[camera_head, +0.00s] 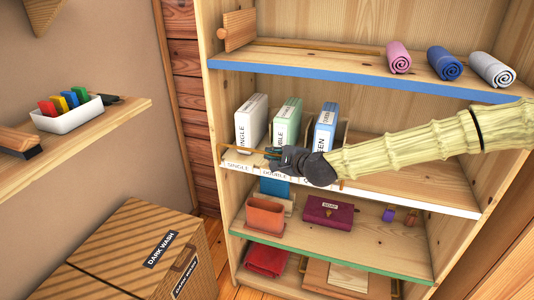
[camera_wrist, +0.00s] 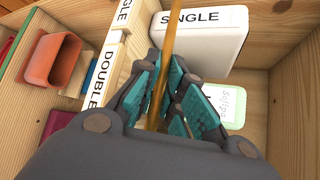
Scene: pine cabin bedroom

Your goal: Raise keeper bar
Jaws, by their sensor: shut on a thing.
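The keeper bar is a thin golden rod (camera_head: 241,150) running across the front of the white-edged shelf, a little above its edge and in front of the boxed sets. In the wrist view the bar (camera_wrist: 169,36) passes between my teal-padded fingers. Behind the bar stand a white SINGLE box (camera_head: 251,122), a green DOUBLE box (camera_head: 287,121) and a blue QUEEN box (camera_head: 326,130). My gripper and arm hide the bar's right part.
The blue-edged shelf (camera_head: 330,74) above holds rolled towels (camera_head: 445,63). The green-edged shelf (camera_head: 333,252) below holds a terracotta pot (camera_head: 265,216) and a maroon case (camera_head: 328,210). A wall shelf (camera_head: 90,125) and a DARK WASH box (camera_head: 125,245) are left.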

